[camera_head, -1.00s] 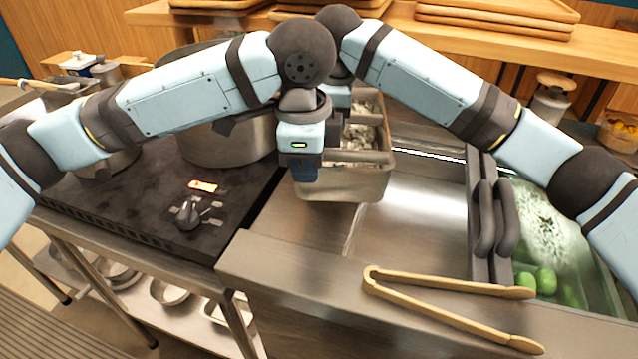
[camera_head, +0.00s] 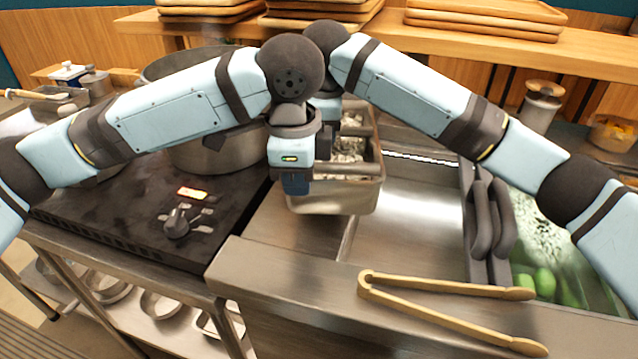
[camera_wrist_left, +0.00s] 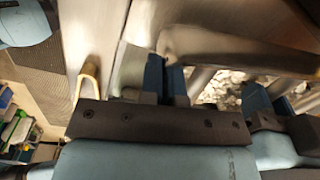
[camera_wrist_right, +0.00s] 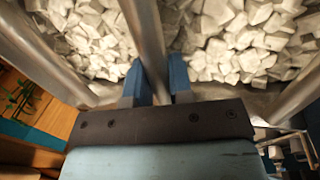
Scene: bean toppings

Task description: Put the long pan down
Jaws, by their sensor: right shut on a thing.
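The long pan (camera_head: 335,200) is a steel pan in the middle of the head view, by the counter well. White chunks (camera_head: 347,150) show behind its near end. My left gripper (camera_head: 296,185) is at its near left corner. In the left wrist view its fingers (camera_wrist_left: 166,82) are close together at the pan's rim (camera_wrist_left: 230,48). My right gripper is mostly hidden behind the left arm in the head view. In the right wrist view its fingers (camera_wrist_right: 157,85) are shut on a steel wall of the pan (camera_wrist_right: 148,40), with white chunks on both sides. The pan's underside is hidden.
A large pot (camera_head: 215,150) stands on the dark stove (camera_head: 130,205) to the left. Wooden tongs (camera_head: 440,295) lie on the front ledge. Dark handles (camera_head: 490,225) and a bin with green contents (camera_head: 545,250) are to the right. A bare steel surface (camera_head: 415,215) lies between.

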